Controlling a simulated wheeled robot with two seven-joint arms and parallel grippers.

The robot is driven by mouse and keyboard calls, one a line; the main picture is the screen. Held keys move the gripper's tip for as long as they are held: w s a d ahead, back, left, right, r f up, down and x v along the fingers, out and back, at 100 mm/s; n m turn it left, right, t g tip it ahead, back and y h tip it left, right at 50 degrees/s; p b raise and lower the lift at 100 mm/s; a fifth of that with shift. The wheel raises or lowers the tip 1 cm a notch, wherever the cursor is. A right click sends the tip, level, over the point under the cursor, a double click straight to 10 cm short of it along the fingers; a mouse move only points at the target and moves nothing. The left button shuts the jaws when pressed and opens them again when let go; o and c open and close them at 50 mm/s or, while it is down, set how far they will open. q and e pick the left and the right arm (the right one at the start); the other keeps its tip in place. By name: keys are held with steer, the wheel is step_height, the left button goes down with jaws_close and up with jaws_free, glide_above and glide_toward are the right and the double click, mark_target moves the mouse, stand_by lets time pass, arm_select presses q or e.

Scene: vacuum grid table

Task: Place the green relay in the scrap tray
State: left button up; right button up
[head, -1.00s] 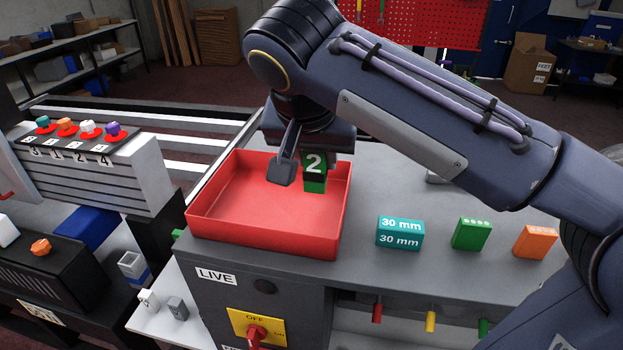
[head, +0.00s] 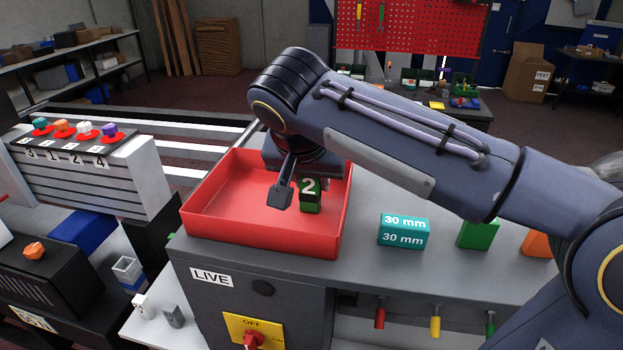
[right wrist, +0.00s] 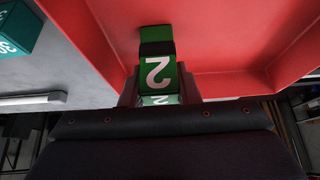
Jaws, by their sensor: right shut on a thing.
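The green relay (head: 311,201), a green block with a dark band and a white "2", is inside the walls of the red scrap tray (head: 222,232). My right gripper (head: 298,195) points down into the tray and is shut on the relay. In the right wrist view the relay (right wrist: 158,72) sits between the fingers, with the tray's red floor (right wrist: 215,35) around it. The relay is low over the floor; I cannot tell whether its underside touches. My left gripper is not in view.
Right of the tray on the grey bench top stand a teal "30 mm" block (head: 403,231), another green block (head: 478,234) and an orange block (head: 538,244), partly behind my arm. A panel with a yellow switch plate (head: 253,329) is below. Left is a grey unit with coloured knobs (head: 85,129).

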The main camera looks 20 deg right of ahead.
steer(key=o, duration=1)
steer(key=shift+f, duration=0.1)
steer(key=shift+r, duration=0.3)
steer(key=shift+s+a+r, duration=0.2)
steer(key=shift+r, duration=0.15)
steer(key=v, duration=1.1)
steer(key=shift+f, duration=0.1)
